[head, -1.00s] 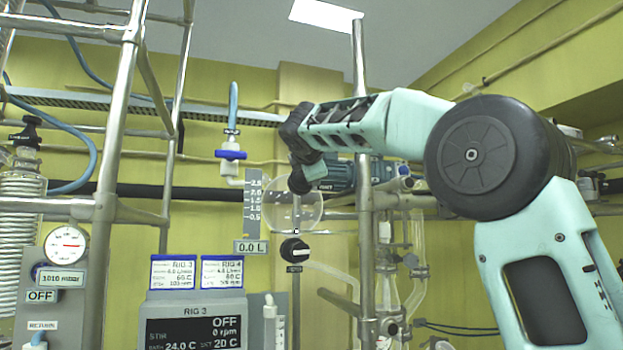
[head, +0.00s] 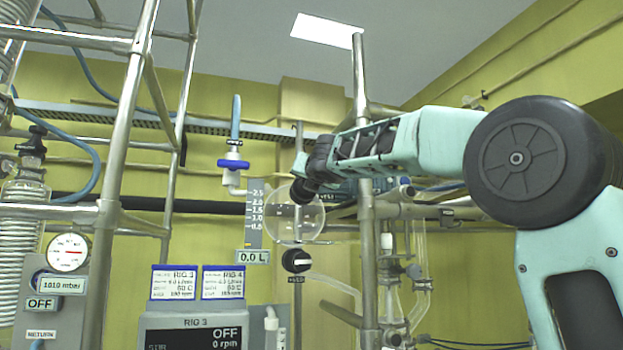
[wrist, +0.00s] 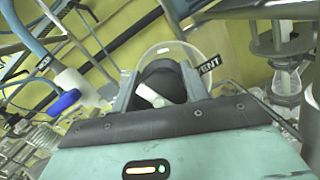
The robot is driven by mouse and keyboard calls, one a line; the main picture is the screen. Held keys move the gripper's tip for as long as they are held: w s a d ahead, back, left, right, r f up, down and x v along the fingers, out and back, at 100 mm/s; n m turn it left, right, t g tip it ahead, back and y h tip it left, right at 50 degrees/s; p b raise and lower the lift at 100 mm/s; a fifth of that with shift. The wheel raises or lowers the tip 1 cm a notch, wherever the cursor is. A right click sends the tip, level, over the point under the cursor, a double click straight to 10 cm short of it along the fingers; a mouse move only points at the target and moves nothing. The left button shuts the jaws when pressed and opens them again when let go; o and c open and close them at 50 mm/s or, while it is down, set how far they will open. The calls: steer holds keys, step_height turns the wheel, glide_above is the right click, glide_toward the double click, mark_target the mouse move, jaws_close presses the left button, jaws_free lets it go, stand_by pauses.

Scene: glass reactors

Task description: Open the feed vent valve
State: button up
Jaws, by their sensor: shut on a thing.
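The feed vent valve shows in the wrist view as a round black knob (wrist: 168,80) with a white bar across it, set diagonally in the picture. A black tag (wrist: 208,66) reading VENT is beside it on the right. My gripper (wrist: 160,86) has one finger on each side of the knob and is shut on it. In the head view my gripper (head: 308,186) is at the upper part of a clear round glass vessel (head: 296,222). The knob is mostly hidden there by my gripper and wrist.
A blue-handled valve (head: 233,164) on a white pipe is left of the vessel. A black knob (head: 296,260) is below it. A steel upright (head: 366,230) stands close to my forearm on the right. A display box (head: 194,325) is at the lower left.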

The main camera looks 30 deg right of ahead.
steer(key=n+t+y+p, duration=0.1)
steer(key=n+y, duration=0.1)
steer(key=n, duration=0.3)
steer(key=shift+w+a+n+y+p, duration=0.15)
steer(key=shift+n+y+p, duration=0.4)
steer(key=shift+n, duration=0.75)
steer(key=shift+s+a+n+y+p, duration=0.1)
steer(key=shift+n+y+p, duration=0.15)
steer(key=shift+n+y, duration=0.85)
steer(key=shift+n, duration=0.5)
steer(key=o, duration=1)
steer(key=s+a+f, duration=0.1)
steer(key=s+a, duration=0.1)
steer(key=s, duration=0.9)
steer(key=shift+s, duration=0.4)
